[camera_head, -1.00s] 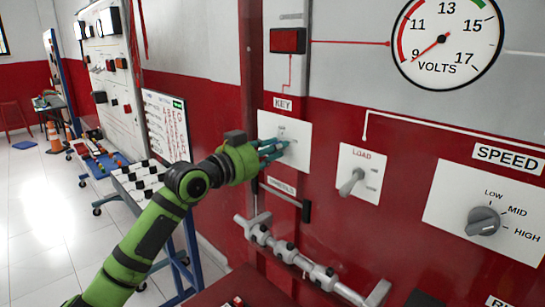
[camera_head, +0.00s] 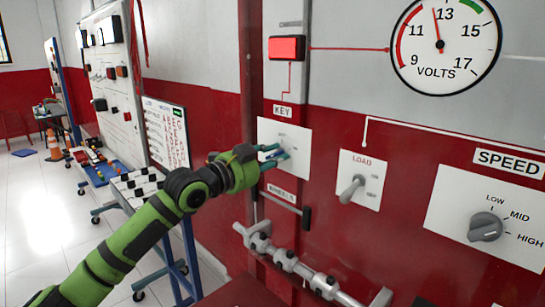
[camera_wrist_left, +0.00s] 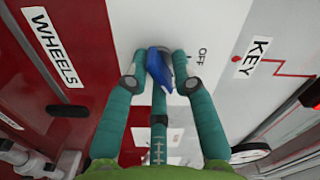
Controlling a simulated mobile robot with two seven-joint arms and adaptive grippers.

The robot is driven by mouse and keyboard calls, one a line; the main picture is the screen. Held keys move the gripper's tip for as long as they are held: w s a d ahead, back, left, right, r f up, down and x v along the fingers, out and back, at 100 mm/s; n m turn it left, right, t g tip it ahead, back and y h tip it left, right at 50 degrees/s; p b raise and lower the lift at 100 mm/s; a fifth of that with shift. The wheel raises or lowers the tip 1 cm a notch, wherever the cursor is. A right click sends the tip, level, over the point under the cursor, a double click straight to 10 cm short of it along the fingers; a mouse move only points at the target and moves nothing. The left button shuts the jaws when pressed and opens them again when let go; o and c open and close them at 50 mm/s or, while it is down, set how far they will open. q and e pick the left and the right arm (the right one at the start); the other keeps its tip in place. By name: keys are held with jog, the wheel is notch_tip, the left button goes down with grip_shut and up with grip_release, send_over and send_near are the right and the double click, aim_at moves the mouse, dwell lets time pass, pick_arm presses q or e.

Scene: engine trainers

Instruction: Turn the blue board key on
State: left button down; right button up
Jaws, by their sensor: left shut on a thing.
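The blue key (camera_wrist_left: 158,66) sits in the white plate marked KEY (camera_head: 299,136) on the red and grey board. In the left wrist view my left gripper (camera_wrist_left: 157,75) has its teal fingers closed around the key's blue head. In the head view the left gripper (camera_head: 272,157) is at the plate, and its fingers hide much of the key. The word OFF shows beside the key in the wrist view. A red indicator lamp (camera_head: 287,48) above the plate is brightly lit. The volts gauge (camera_head: 446,45) needle points a little below 13. My right gripper is not in view.
Right of the key plate are a LOAD lever (camera_head: 352,188) and a SPEED knob (camera_head: 485,227). A grey shaft assembly (camera_head: 290,262) juts out below. A wheeled stand (camera_head: 165,130) is to the left, with open floor beyond it.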

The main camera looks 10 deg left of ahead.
pick_arm(q)
jog(key=shift+d+f, duration=0.15)
jog(key=shift+f, duration=0.2)
jog(key=c, duration=1.2)
grip_release()
jog(key=shift+r, duration=0.15)
jog(key=shift+s+a, duration=0.25)
jog(key=v, duration=1.1)
jog(key=shift+s, duration=0.2)
